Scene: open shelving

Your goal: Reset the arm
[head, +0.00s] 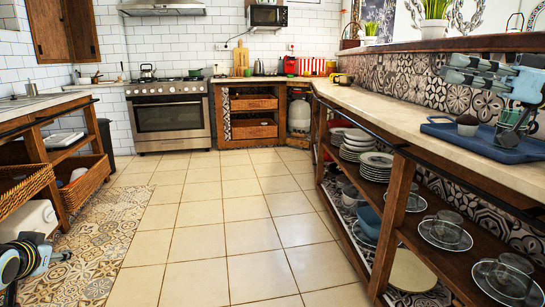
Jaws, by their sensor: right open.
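My right gripper (452,69) is at the upper right, above the stone counter (395,113) and the blue tray (455,131). Its two fingers point left and are apart, with nothing visible between them. Part of my left arm with its gripper (42,256) shows at the lower left edge, beside the wooden shelving. The left gripper is partly cut off by the picture edge, and its fingers cannot be made out clearly.
Open shelves at the right hold stacked plates (376,162) and glass cups on saucers. A wicker basket (85,180) sits at left. The tiled floor (225,230) between is clear.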

